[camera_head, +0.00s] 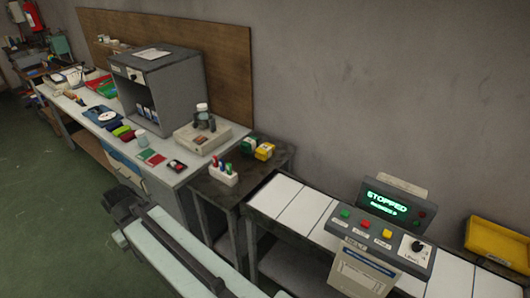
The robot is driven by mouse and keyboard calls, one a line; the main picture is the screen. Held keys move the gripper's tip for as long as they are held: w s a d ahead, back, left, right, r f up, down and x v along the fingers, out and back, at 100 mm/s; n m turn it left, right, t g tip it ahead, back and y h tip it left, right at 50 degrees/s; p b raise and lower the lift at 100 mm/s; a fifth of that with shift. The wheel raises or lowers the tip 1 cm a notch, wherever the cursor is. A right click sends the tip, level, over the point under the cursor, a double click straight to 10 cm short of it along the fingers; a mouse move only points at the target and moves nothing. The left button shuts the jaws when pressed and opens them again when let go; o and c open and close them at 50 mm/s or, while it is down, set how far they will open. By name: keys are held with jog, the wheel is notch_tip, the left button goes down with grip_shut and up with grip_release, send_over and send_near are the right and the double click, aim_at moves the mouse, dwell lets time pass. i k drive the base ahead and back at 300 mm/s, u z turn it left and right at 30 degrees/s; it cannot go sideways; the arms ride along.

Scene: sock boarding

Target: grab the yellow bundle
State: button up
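The yellow bundle (265,151) sits on top of a small dark side table (228,187), near its back right corner. A green bundle (249,145) stands close beside it on the left. Both have pale bands or labels. A pale beam with dark parts, which seems to be my arm, reaches from the bottom edge toward the lower left. Its dark end (125,205), over the floor side of the long bench, may be my gripper. The fingers cannot be made out. This end is well apart from the yellow bundle.
A white holder with coloured-handled tools (223,174) stands left of the bundles. A conveyor (290,205) with a control box reading STOPPED (385,208) lies right. A yellow bin (498,245) is far right. The long bench (185,165) carries a grey cabinet (165,85) and small items.

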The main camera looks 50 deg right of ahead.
aim_at(264, 151)
jog(key=u, duration=0.05)
jog(key=i, duration=1.4)
jog(key=z, duration=0.05)
